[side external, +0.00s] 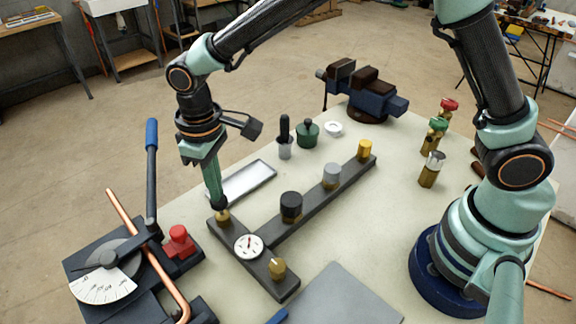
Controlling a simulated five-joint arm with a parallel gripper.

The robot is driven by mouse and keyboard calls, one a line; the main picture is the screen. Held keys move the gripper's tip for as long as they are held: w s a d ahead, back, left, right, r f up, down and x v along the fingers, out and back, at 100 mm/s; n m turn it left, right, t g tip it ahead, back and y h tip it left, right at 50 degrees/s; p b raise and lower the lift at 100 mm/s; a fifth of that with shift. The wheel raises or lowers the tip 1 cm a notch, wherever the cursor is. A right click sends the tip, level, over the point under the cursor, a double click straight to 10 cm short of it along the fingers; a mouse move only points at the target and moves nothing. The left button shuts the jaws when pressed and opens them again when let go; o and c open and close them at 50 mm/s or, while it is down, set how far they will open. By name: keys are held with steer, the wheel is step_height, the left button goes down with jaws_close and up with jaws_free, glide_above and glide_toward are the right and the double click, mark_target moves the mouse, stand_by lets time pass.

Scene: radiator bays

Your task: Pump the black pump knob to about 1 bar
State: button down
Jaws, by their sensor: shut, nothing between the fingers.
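The black pump knob (291,206) stands upright on the long arm of a dark T-shaped bar (268,229). A round white gauge (248,246) with a small red needle is set where the bars meet; its reading is too small to tell. My gripper (218,204) points down, shut and empty, at the left end of the short bar. Its tips are right at a brass fitting (222,217) there; I cannot tell whether they touch it. The gripper is left of the black knob, clearly apart from it.
A grey knob (331,175) and a yellow knob (365,150) stand farther along the bar, and a brass knob (277,268) at its near end. A pipe bender (125,265) with copper pipe is at left. A tray (240,183), vise (365,95) and valves (432,169) surround the bar.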

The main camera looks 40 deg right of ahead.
steer(key=shift+f, duration=0.25)
steer(key=shift+f, duration=0.85)
steer(key=shift+r, duration=1.9)
steer(key=shift+f, duration=0.1)
steer(key=shift+f, duration=0.8)
steer(key=shift+f, duration=0.1)
